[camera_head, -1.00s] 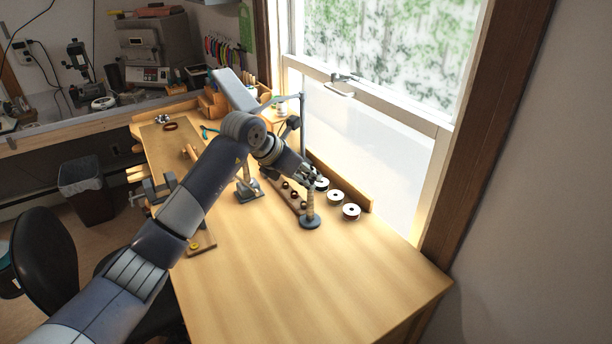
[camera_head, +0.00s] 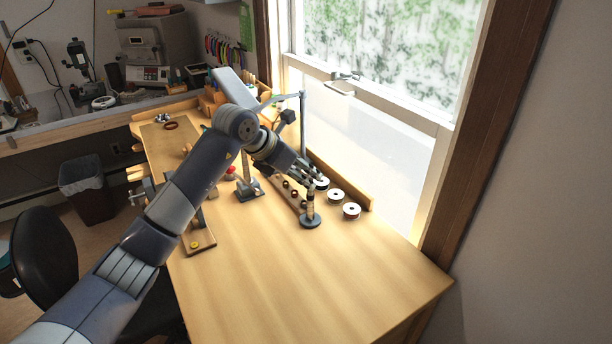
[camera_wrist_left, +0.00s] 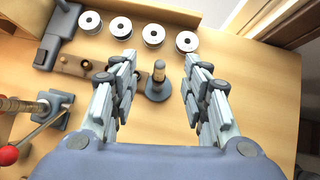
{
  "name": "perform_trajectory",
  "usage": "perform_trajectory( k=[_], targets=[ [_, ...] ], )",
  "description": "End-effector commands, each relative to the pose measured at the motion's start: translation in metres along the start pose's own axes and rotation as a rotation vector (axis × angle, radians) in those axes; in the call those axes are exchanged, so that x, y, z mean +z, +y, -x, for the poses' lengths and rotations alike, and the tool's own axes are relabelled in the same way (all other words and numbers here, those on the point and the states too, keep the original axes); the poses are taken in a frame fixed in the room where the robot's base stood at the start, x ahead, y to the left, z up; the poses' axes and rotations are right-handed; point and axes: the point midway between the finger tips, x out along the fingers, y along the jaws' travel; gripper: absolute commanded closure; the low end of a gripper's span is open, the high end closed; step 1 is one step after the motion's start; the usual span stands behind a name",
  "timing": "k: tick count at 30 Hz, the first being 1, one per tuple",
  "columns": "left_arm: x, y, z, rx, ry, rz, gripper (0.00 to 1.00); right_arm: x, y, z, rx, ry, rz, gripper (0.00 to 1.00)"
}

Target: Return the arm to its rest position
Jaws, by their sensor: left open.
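My left arm reaches from the lower left of the head view over the wooden workbench (camera_head: 270,290). My left gripper (camera_head: 312,178) is close to a small upright post on a round dark base (camera_head: 311,221). In the left wrist view my left gripper (camera_wrist_left: 158,82) is open. The same post (camera_wrist_left: 158,82) stands between and just beyond the fingers, and no finger visibly touches it. My right gripper is not in view.
Several white spools (camera_head: 351,211) line the window side of the bench. A wooden strip with small rings (camera_wrist_left: 85,66) lies beside the post. A stand with a red-knobbed lever (camera_wrist_left: 45,118) is at left in the wrist view. The bench's front is clear.

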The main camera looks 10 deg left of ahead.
Motion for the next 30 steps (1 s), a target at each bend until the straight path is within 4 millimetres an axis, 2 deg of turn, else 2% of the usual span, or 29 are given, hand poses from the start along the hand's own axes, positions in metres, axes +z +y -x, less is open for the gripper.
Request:
perform_trajectory(
  k=[6,13,18,30],
  targets=[
    [0.000,0.002,0.050,0.004,-0.001,-0.002,0.57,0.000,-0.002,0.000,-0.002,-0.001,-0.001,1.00],
    [0.000,0.001,0.086,0.002,0.000,0.001,0.57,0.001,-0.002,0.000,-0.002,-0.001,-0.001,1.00],
    [0.000,0.000,0.096,0.000,0.000,0.000,0.57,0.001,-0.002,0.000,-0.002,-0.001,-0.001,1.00],
    [0.000,0.000,0.096,0.000,0.001,0.000,0.57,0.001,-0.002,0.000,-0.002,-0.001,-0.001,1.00]
  ],
)
